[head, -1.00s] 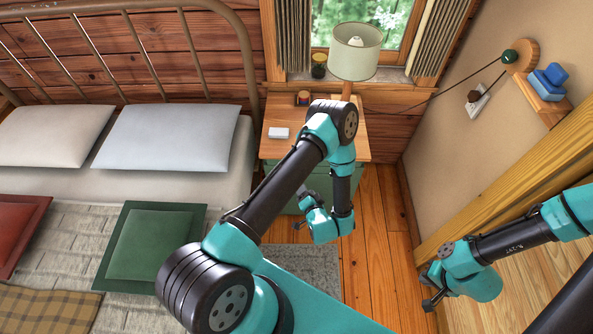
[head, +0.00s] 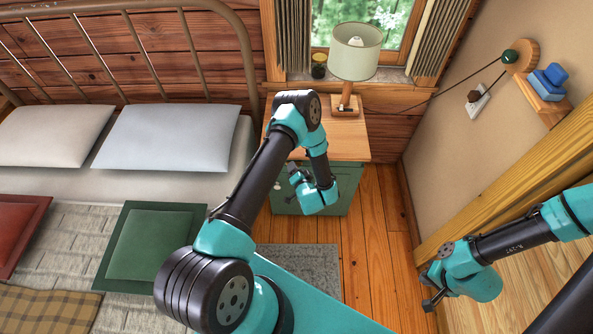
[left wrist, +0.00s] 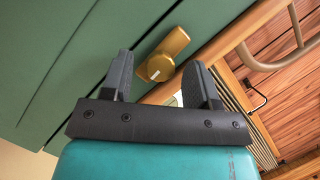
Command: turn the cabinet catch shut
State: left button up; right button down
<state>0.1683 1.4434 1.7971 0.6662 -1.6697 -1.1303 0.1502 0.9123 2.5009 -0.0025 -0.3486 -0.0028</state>
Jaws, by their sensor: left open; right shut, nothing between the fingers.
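The green cabinet (head: 349,180) with a pine top stands beside the bed in the head view. In the left wrist view its green front (left wrist: 85,45) fills the left and top, with dark seams across it. The brass catch (left wrist: 170,52) sticks out from that front and looks tilted in the picture. My left gripper (head: 294,177) is open; in the left wrist view its two fingers (left wrist: 160,66) stand on either side of the catch's near end. I cannot tell whether they touch it. My right gripper (head: 428,290) is shut and empty, far from the cabinet at the lower right.
A wooden wall shelf with blue items (head: 548,82) is to the right. Wood floor (head: 380,230) lies clear between cabinet and right arm.

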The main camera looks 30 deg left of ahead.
pick_arm(q)
jog(key=c, duration=0.9)
jog(key=shift+c, duration=0.2)
jog(key=shift+n, duration=0.4)
jog(key=n+t+h, duration=0.1)
jog(key=n+h, duration=0.1)
jog(key=n, duration=0.1)
jog(key=n+t+h, duration=0.1)
jog(key=n+h, duration=0.2)
jog(key=n, duration=0.1)
jog(key=n+t+h, duration=0.1)
jog(key=n+h, duration=0.1)
jog(key=n, duration=0.1)
jog(key=shift+s+a+n, duration=0.3)
jog(key=shift+a+n, duration=0.1)
dwell(0.3)
